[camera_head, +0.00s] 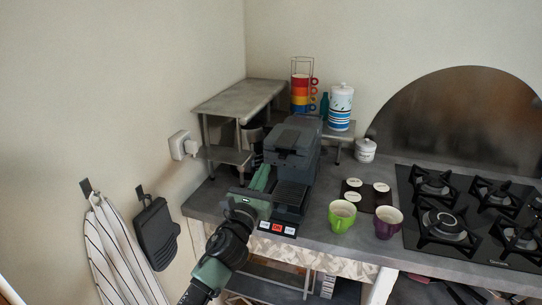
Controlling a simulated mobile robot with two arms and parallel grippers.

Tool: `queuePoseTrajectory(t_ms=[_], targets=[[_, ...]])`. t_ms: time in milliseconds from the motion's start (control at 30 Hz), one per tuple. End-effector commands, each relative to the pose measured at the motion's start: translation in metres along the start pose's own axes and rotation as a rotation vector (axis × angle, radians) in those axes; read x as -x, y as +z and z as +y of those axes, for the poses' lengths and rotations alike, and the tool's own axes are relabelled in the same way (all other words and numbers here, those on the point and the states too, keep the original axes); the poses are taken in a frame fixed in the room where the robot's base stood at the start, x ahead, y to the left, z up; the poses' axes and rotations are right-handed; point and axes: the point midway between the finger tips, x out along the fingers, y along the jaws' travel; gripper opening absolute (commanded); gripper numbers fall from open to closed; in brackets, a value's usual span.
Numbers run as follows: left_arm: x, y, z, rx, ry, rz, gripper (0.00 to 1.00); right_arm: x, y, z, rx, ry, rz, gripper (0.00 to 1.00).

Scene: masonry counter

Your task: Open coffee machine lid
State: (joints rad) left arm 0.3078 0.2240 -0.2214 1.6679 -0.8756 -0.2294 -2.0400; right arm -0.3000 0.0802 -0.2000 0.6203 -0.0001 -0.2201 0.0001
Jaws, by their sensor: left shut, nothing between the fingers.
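The dark grey coffee machine (296,157) stands on the counter left of the hob, in the middle of the view. Its top looks flat, with the lid (289,138) lying down over it as far as I can tell. My left arm comes up from the bottom of the view. My left gripper (263,177) is shut and empty at the left front side of the machine, below the level of the lid. It hides part of the machine's lower left side, and I cannot tell whether it touches it. My right gripper is not in view.
A grey shelf (243,96) stands behind and left of the machine. A green cup (341,217) and a purple cup (387,223) stand to its right, beside the gas hob (459,222). Stacked coloured cups (300,96) and a striped canister (341,108) are behind.

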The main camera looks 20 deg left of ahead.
Motion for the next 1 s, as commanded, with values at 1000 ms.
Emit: queuePoseTrajectory(t_ms=[1000], targets=[[-0.068,0.002,-0.004,0.004,0.000,0.002,0.00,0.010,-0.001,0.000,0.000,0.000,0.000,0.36]])
